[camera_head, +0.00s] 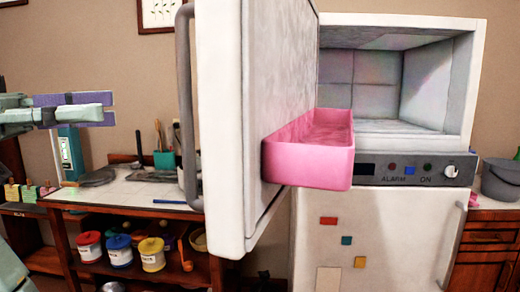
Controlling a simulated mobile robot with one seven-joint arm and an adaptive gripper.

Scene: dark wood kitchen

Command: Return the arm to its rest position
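A pink bin (310,163) sits on the door's inner side, before the empty fridge compartment (375,85). The counter (130,192) holds a blue-green box (70,152) and utensils. Coloured pots (120,252) stand on the shelf below. A grey bucket (502,180) stands right.

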